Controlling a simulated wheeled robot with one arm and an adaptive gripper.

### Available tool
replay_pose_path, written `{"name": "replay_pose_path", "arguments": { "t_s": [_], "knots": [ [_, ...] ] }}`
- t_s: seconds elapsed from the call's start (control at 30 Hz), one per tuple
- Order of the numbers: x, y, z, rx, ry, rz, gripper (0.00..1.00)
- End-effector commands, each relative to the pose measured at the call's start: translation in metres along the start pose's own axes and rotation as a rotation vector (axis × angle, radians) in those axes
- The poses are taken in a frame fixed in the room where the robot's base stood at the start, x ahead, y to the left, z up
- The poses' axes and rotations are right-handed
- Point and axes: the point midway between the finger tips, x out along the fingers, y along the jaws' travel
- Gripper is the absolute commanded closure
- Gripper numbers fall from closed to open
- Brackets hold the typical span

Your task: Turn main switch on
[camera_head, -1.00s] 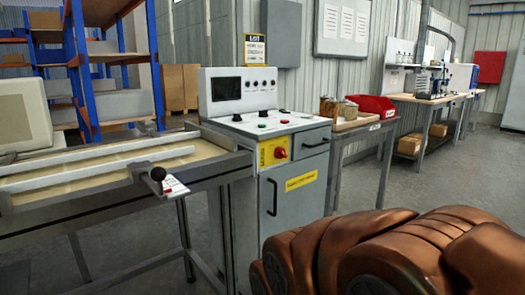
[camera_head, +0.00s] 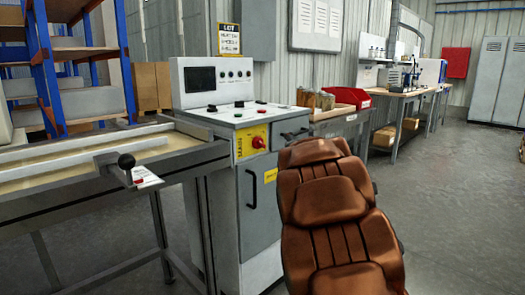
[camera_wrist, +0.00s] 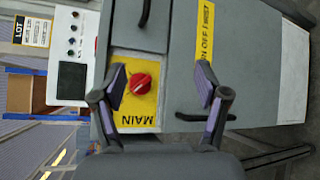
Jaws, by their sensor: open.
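The main switch (camera_head: 258,142) is a red knob on a yellow plate, high on the front of a grey control cabinet (camera_head: 228,235). It also shows in the wrist view (camera_wrist: 141,83), where the picture is turned and the plate reads "MAIN". My gripper (camera_wrist: 161,84) is open and empty, its two purple-padded fingers apart. In that view the knob lies between the fingers, closer to the left one. The gap in depth between fingertips and knob is hard to tell, and no contact shows. In the head view my gripper is hidden behind my brown arm.
The cabinet has a drawer handle (camera_wrist: 145,12) and a door handle (camera_wrist: 205,117) near the switch. A black-knobbed lever (camera_head: 127,162) sticks out from the conveyor table (camera_head: 80,195) at left. A side table with a red bin (camera_head: 348,97) stands behind. Floor at right is clear.

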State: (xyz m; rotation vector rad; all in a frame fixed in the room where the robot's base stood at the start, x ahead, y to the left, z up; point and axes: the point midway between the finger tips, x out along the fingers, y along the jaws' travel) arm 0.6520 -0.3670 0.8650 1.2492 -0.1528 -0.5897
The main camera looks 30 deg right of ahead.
Motion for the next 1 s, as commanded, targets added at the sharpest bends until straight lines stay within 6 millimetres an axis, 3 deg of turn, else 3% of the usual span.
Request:
{"name": "replay_pose_path", "arguments": {
  "t_s": [0.1,0.27,0.5,0.77,1.0],
  "knots": [
    [0.031,0.02,0.006,-0.248,0.064,0.161,0.26],
    [0.052,0.035,-0.005,-0.58,0.167,0.376,0.26],
    [0.055,0.015,-0.03,-0.932,0.309,0.629,0.26],
    [0.048,0.004,-0.043,-1.058,0.367,0.74,0.26],
    [0.063,0.009,-0.057,-1.057,0.371,0.743,0.26]
  ]
}}
